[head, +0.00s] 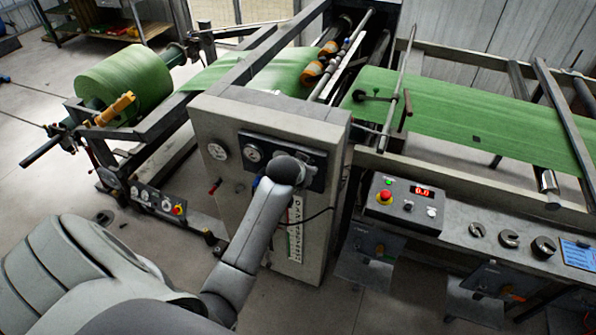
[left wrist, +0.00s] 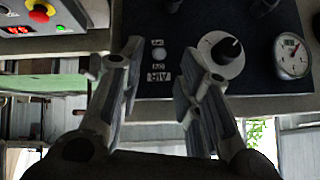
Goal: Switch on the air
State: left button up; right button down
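The dark air panel (head: 318,176) is on the front of the grey machine cabinet (head: 270,120). In the head view my left wrist covers part of it and hides the gripper's fingers. In the left wrist view the panel (left wrist: 255,85) appears upside down. It carries an AIR label (left wrist: 159,77), a small pale round control (left wrist: 158,53) above that label, a dial knob (left wrist: 224,52) and a gauge (left wrist: 292,56). My left gripper (left wrist: 162,50) is open and empty, its fingers on either side of the control and label. I cannot tell whether they touch the panel. My right gripper is not in view.
A control box with a red emergency button (head: 384,197) and a red display (head: 422,191) stands to the right. Round gauges (head: 217,151) sit left of my wrist. A green roll (head: 125,82) and green web (head: 470,115) run along the machine.

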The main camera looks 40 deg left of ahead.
pick_arm(q)
jog(key=v, duration=0.8)
jog(key=shift+s, duration=0.1)
